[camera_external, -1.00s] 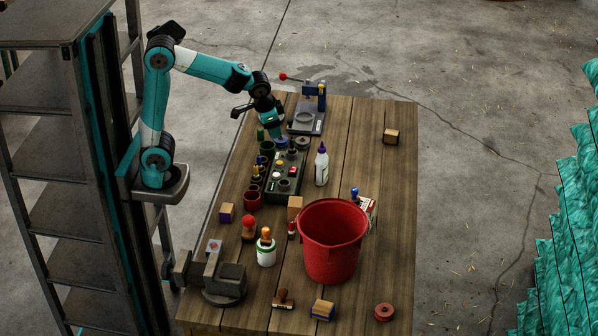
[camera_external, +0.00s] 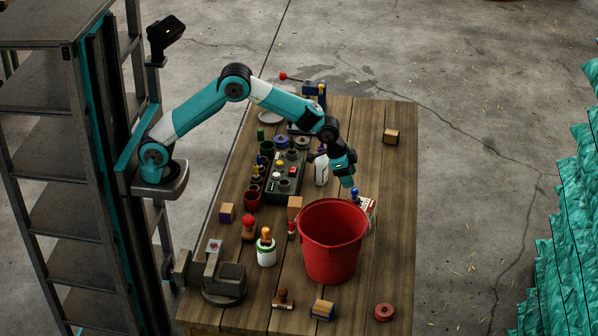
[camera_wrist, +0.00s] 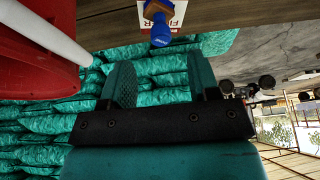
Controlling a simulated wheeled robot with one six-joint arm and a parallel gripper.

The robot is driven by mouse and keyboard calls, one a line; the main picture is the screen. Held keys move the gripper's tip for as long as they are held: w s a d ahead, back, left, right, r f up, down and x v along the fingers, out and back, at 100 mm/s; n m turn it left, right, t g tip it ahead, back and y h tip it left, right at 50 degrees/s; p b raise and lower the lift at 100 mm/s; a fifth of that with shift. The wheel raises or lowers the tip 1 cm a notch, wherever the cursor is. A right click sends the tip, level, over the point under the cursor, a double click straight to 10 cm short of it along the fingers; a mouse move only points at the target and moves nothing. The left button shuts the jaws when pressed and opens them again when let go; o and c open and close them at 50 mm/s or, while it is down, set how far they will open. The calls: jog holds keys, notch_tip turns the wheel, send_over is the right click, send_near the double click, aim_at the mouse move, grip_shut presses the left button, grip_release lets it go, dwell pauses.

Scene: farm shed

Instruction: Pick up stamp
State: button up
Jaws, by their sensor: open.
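Several stamp-like things are on the table. A blue-handled stamp (camera_external: 355,195) stands by a small white and red box behind the bucket's right side; in the wrist view its blue handle (camera_wrist: 160,30) hangs in at the top centre. A wooden-handled stamp (camera_external: 283,299) lies at the near edge, and a red-knobbed stamp (camera_external: 248,228) stands at the left. My gripper (camera_external: 347,181) is just above and slightly left of the blue handle, apart from it. In the wrist view my gripper (camera_wrist: 163,82) has its fingers spread with nothing between them.
A red bucket (camera_external: 332,250) stands close to my gripper and fills the left of the wrist view. A white bottle (camera_external: 321,170) is left of the gripper. The white and red box (camera_external: 369,208) is at the blue stamp. The table's right side is mostly clear.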

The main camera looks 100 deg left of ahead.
aim_at(354, 190)
jog(key=shift+p+x, duration=1.55)
jog(key=shift+x, duration=1.85)
jog(key=shift+s, duration=0.1)
grip_shut()
jog(key=shift+w+r+b, duration=1.45)
jog(key=shift+r+b, duration=0.55)
jog(key=shift+r, duration=7.95)
notch_tip(354, 190, down, 20)
jog(key=p, duration=0.4)
jog(key=shift+r+p, duration=0.1)
jog(key=shift+p, duration=0.25)
